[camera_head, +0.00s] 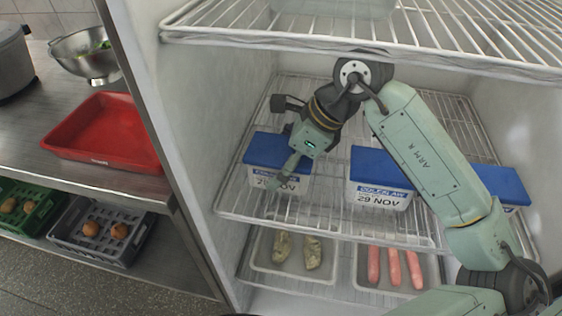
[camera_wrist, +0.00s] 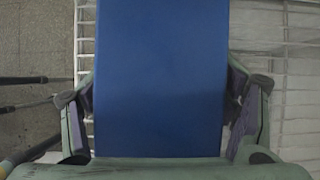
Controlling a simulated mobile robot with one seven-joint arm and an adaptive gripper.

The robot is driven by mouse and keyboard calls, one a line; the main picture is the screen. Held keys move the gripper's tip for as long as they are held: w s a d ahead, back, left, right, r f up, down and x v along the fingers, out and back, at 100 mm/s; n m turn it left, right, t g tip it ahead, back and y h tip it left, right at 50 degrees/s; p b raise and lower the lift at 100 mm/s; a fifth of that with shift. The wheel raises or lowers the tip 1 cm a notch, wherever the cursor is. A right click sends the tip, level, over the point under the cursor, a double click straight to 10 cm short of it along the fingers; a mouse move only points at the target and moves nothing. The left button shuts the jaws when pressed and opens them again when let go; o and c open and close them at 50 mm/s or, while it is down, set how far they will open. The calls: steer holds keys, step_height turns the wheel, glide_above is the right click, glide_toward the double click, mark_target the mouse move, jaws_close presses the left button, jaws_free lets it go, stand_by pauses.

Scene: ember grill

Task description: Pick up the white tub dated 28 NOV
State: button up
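A white tub with a blue lid (camera_head: 266,150) stands at the left of the middle fridge shelf. Its date label reads 2-something NOV, with the second digit partly covered by my finger. My gripper (camera_head: 284,170) is down over this tub. In the wrist view the blue lid (camera_wrist: 160,75) fills the space between the two fingers, one close along each side. Whether the pads press on it cannot be told. A second white tub (camera_head: 378,194), labelled COLESLAW 29 NOV, stands to the right. A third blue-lidded tub (camera_head: 508,186) is mostly behind my arm, its label hidden.
An upper wire shelf (camera_head: 300,38) is above my arm. Below are trays with pale items (camera_head: 297,252) and pink sausages (camera_head: 392,268). The fridge's left wall (camera_head: 200,120) is close to the left tub. Outside, a red tray (camera_head: 105,130) lies on the counter.

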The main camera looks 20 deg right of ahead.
steer(key=c, duration=1.3)
